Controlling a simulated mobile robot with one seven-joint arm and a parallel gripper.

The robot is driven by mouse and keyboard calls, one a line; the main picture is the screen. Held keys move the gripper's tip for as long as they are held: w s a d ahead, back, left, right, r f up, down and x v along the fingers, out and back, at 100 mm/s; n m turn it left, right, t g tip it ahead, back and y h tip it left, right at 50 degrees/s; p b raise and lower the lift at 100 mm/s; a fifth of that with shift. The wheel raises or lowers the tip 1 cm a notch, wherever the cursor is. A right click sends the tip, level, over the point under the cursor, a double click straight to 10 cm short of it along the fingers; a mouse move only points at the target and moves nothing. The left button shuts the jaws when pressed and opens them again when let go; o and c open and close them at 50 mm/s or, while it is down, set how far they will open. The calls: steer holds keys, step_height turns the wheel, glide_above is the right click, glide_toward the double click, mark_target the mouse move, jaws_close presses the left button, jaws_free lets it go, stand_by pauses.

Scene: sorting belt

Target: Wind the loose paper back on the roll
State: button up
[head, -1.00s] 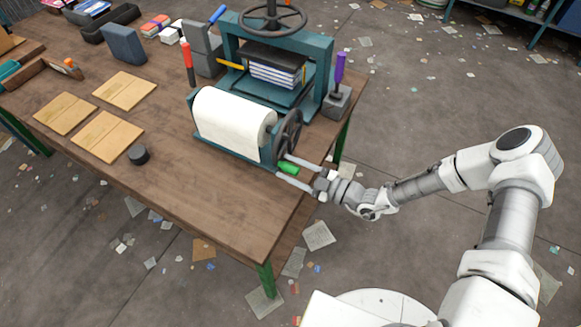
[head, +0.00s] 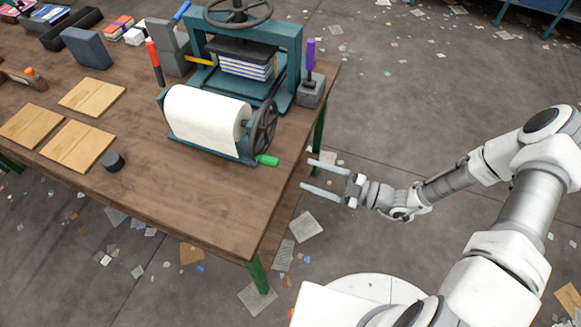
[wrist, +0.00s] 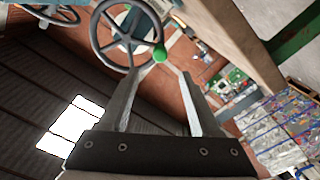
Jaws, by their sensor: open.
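The white paper roll (head: 205,117) lies in a teal stand near the table's right edge. Its paper hangs smoothly over the front side; I cannot tell a loose end. A dark spoked handwheel (head: 263,127) is on the roll's right end, with a green handle (head: 267,160) at its lower right. My gripper (head: 312,174) is open and empty, right of the green handle and apart from it, beyond the table edge. In the wrist view, the handwheel (wrist: 127,65) and the green handle (wrist: 159,53) show ahead of the open fingers, the handle beyond and between the tips.
A teal press (head: 296,60) with stacked books stands behind the roll. A grey block with a purple-handled tool (head: 311,92) is at the back right. Cardboard sheets (head: 77,146) and a dark cylinder (head: 113,161) lie left. The table front (head: 190,200) is clear.

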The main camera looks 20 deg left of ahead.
steer(key=d, duration=0.5)
steer(key=shift+s, duration=0.25)
